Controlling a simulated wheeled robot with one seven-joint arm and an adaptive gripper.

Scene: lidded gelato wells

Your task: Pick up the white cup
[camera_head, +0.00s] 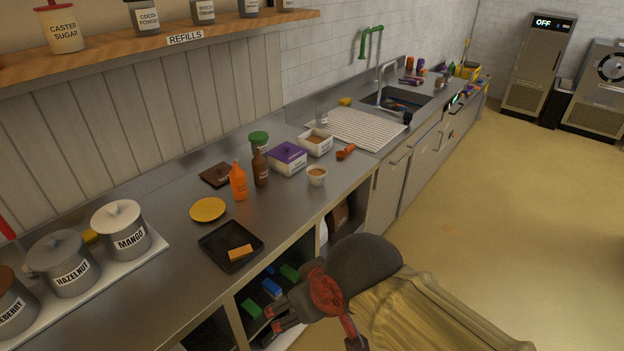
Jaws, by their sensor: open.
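A small white cup (316,181) with brown contents stands upright on the steel counter, near its front edge, in the head view. My gripper (272,320) is at the bottom of the view, in front of the counter and its lower shelf openings. Its dark fingers point left and are apart, with nothing seen between them. It is well away from the cup, lower in the picture and a little to its left. The cup is not covered by my arm.
Behind the cup are a purple-lidded box (287,158), a white tub (316,145) and a brown bottle (261,170). An orange scoop (345,152) lies to its right. Left are an orange bottle (238,184), yellow plate (207,209) and black tray (216,255). Counter (285,212) nearby is clear.

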